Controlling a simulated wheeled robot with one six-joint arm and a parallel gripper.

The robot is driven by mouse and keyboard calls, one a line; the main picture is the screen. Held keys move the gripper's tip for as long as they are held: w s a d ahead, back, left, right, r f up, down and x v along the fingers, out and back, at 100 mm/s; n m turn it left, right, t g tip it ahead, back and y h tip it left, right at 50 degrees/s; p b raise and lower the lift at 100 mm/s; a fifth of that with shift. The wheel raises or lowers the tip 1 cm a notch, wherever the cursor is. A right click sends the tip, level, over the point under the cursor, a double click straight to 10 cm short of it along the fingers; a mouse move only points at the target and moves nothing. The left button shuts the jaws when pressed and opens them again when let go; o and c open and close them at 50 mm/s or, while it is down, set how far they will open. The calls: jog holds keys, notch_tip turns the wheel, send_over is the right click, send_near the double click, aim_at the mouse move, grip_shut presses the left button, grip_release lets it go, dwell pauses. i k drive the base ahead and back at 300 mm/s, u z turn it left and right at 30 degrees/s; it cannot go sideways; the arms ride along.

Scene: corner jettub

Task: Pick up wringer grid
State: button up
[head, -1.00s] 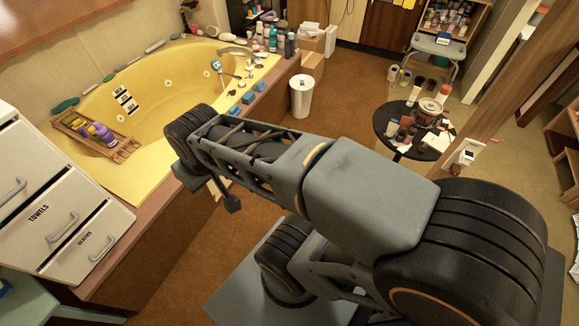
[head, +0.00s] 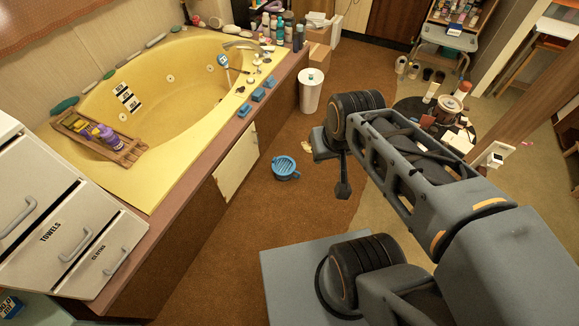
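A small round blue object with a slatted, grid-like top (head: 285,168) stands on the brown carpet in the head view, beside the tub's side panel. It looks like the wringer grid, perhaps on a small bucket; I cannot tell whether grid and base are separate. My gripper (head: 343,190) hangs at the end of my arm, to the right of the blue object in the picture and apart from it. Its fingers are small and dark, so I cannot tell whether they are open or shut. I see nothing held in it.
The yellow corner tub (head: 184,150) has a wooden rim with blue blocks (head: 258,94) on it. A white bin (head: 311,90) stands behind the blue object. A cluttered round black table (head: 410,104) is partly behind my arm. White drawers (head: 62,235) stand at left. Carpet around the blue object is mostly clear.

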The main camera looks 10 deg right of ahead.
aim_at(275, 160)
jog(key=z, duration=0.85)
jog(key=i, duration=1.65)
jog(key=u, duration=3.1)
jog(key=i, duration=0.5)
jog(key=u, duration=0.1)
